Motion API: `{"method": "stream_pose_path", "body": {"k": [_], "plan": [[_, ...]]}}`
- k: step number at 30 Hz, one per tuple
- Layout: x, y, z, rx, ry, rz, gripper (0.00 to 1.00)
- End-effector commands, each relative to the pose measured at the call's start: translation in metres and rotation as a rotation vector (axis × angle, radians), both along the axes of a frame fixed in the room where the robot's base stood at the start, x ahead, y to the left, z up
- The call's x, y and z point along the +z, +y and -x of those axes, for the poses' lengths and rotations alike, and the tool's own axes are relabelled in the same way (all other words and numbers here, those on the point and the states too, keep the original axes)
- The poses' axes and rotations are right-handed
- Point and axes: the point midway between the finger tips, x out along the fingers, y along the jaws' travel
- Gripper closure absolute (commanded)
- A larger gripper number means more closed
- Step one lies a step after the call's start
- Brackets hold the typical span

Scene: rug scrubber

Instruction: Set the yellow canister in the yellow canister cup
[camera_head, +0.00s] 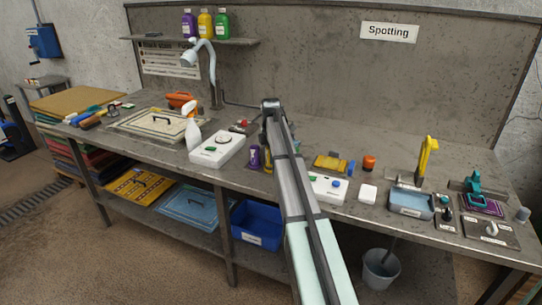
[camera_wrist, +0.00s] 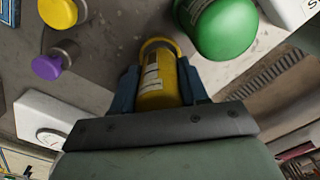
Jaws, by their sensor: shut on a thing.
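My gripper (camera_wrist: 160,88) is shut on the yellow canister (camera_wrist: 157,82), with one blue finger on each side. The canister has a pale label. A yellow ring (camera_wrist: 160,42) shows just beyond the canister in the wrist view; it may be the cup's rim, and I cannot tell whether the canister is inside it. In the head view a strip of yellow, likely the canister (camera_head: 267,159), shows beside my arm, next to a purple container (camera_head: 255,157). My arm hides most of the gripper area there.
A large green container (camera_wrist: 224,28) is close right of the held canister in the wrist view. Yellow (camera_wrist: 58,12) and purple (camera_wrist: 47,67) round pieces lie left. A white dial box (camera_head: 217,149) and spray bottle (camera_head: 192,130) stand left on the bench.

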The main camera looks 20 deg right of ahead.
Motion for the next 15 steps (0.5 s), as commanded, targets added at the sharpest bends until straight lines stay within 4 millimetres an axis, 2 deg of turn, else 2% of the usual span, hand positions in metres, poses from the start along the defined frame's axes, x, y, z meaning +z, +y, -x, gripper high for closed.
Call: {"method": "stream_pose_path", "body": {"k": [15], "plan": [[-0.0038,0.0000,0.0000,0.000,0.000,0.000,0.83]]}}
